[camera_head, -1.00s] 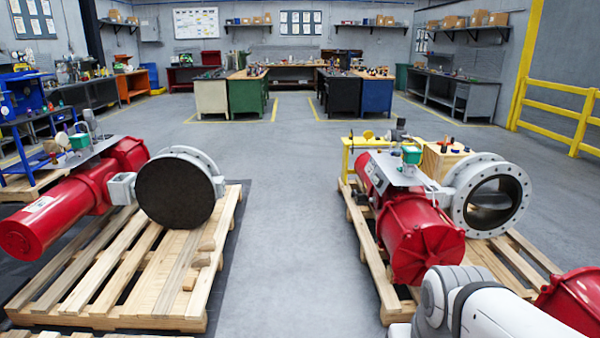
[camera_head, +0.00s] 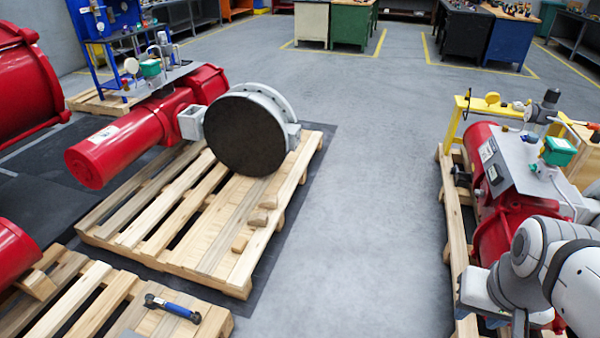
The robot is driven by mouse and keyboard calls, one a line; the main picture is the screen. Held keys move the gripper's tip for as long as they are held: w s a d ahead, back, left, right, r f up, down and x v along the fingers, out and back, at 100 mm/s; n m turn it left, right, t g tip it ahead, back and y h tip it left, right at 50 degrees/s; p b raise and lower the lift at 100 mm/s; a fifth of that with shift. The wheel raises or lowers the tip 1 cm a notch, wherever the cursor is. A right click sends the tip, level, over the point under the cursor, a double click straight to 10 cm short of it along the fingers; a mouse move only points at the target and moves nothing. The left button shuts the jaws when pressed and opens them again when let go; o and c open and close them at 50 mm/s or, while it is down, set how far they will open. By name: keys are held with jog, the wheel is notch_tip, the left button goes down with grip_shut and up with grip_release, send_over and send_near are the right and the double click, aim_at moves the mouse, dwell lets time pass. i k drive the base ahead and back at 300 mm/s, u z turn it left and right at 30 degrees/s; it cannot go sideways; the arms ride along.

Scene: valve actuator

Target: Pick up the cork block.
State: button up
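Several small tan blocks lie in a short row on the right part of the left pallet (camera_head: 150,240), near its right edge: a near block (camera_head: 239,243), a middle block (camera_head: 258,218) and a far block (camera_head: 268,202). They are small in view, and I cannot tell which of them is cork. My white and grey arm shows at the lower right, far from the blocks. My gripper is not in view, so its state and anything it holds are hidden.
A red valve actuator (camera_head: 120,140) with a dark round disc (camera_head: 245,135) sits on the left pallet, behind the blocks. A blue-handled tool (camera_head: 172,308) lies on a nearer pallet. Clear grey floor (camera_head: 365,190) runs between the left and right pallets.

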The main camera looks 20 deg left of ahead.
aim_at(238, 246)
jog(key=u, duration=0.35)
jog(key=i, duration=1.55)
jog(key=u, duration=1.35)
jog(key=i, duration=1.45)
jog(key=u, duration=0.7)
